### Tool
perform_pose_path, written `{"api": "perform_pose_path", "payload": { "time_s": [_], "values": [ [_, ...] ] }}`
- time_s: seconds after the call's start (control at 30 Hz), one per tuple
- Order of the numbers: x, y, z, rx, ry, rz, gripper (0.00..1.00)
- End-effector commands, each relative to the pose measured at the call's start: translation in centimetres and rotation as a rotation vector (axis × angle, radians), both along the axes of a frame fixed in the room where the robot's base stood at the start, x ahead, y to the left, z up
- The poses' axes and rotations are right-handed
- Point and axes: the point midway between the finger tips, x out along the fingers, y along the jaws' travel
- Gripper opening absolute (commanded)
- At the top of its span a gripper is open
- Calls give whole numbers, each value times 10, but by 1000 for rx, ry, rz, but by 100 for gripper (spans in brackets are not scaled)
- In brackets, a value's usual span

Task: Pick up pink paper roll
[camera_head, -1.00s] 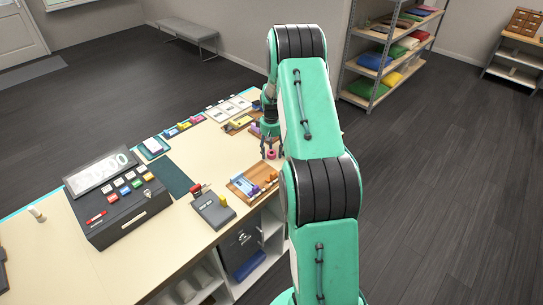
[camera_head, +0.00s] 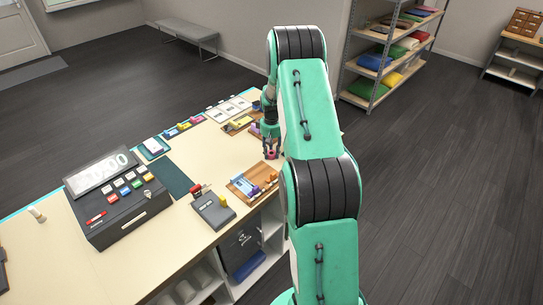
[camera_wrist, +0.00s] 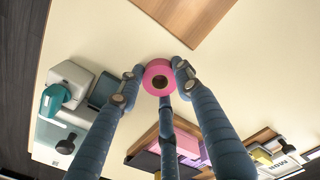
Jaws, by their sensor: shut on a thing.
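The pink paper roll (camera_wrist: 146,76) is a small ring with a dark brown core, seen end-on in the wrist view. My gripper (camera_wrist: 158,78) is shut on it, with blue-grey fingers around its sides. In the head view my gripper (camera_head: 271,153) is low over the counter, and a little pink shows between the fingers. I cannot tell whether the roll touches the counter.
A wooden tray with small items (camera_head: 240,190) lies just in front of my gripper on the counter (camera_head: 215,160). A card reader (camera_head: 212,211) and a cash register (camera_head: 115,195) stand to the left. More trays and items line the back edge.

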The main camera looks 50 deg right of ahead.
Motion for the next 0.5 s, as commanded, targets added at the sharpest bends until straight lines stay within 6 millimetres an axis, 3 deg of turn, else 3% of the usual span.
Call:
{"api": "perform_pose_path", "payload": {
  "time_s": [0.27,0.5],
  "values": [
    [0,0,5,-1,-1,0,15],
    [1,0,29,-1,-2,0,15]
  ]
}}
